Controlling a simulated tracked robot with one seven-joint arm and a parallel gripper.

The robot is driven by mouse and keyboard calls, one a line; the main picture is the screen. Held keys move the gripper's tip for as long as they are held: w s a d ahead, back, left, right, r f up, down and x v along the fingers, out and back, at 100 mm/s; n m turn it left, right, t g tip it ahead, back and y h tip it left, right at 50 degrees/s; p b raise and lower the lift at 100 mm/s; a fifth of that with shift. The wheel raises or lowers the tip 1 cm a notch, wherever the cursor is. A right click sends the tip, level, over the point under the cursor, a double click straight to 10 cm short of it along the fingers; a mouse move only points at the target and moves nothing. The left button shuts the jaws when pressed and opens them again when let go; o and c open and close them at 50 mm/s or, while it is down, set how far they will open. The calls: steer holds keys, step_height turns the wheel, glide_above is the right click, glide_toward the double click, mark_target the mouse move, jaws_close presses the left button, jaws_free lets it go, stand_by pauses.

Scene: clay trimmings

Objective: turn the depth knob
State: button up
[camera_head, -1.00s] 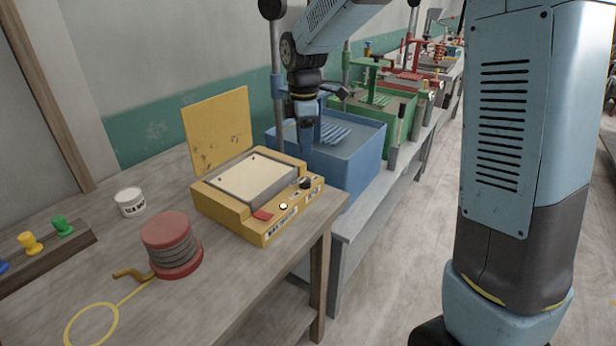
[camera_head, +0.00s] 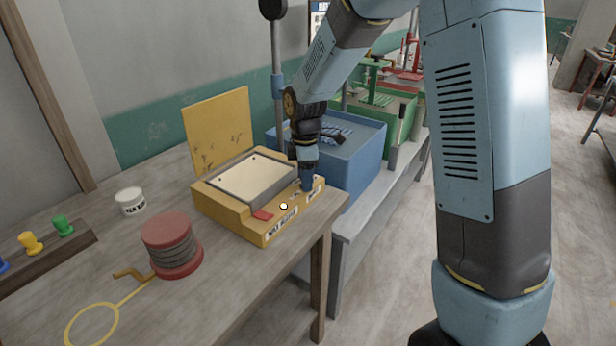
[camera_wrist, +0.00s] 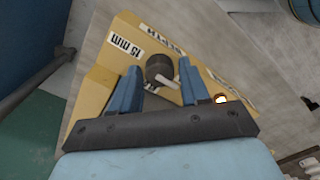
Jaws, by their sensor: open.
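The dark round depth knob (camera_wrist: 159,68) shows in the wrist view, on the yellow machine (camera_wrist: 120,62) by labels that read "DEPTH" and "15 mm". A pale pointer or lever lies just beside it. My gripper (camera_wrist: 162,84) is open, its two blue fingers on either side of the knob; I cannot tell whether they touch it. In the head view my gripper (camera_head: 307,180) is down at the right front corner of the yellow machine (camera_head: 225,212) and hides the knob there. The machine has a pale top plate, a red switch and a raised yellow lid.
A blue bin (camera_head: 358,160) stands close behind the machine, with a grey post (camera_head: 277,90) beside it. A red spool (camera_head: 171,245) and white jar (camera_head: 130,201) stand on the bench to the left. Coloured pegs sit in a wooden rack (camera_head: 55,255).

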steer(key=c, duration=0.7)
steer(key=shift+d, duration=0.3)
steer(key=shift+c, duration=0.2)
steer(key=shift+a, duration=0.2)
